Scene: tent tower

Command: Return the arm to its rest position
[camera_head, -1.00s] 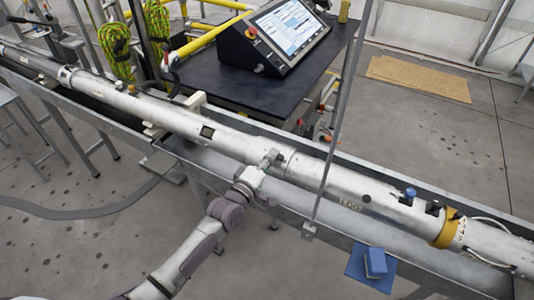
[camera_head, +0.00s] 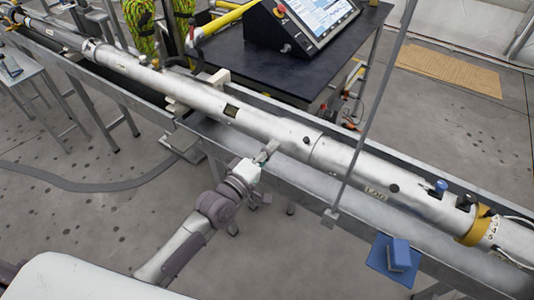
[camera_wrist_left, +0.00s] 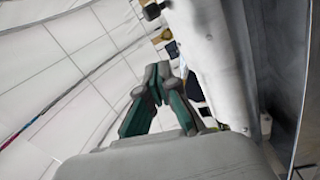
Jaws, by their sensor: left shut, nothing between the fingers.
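My left gripper (camera_head: 268,152) is in the middle of the head view, at the near edge of a long silver tube (camera_head: 270,133). Its fingers look closed with nothing between them. I cannot tell whether the fingertips touch the tube. My left arm reaches up to it from the lower left. The left wrist view shows the two dark green-grey fingers (camera_wrist_left: 158,84) meeting at their tips, with the tube (camera_wrist_left: 208,50) close on the right. My right gripper is not in view.
The tube lies along a metal trough (camera_head: 345,205) on legs. A thin grey pole (camera_head: 370,125) rises from the trough's near edge. A blue block (camera_head: 400,252) sits on a blue plate at lower right. A black table (camera_head: 280,65) with a control screen stands behind. Floor at lower left is open.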

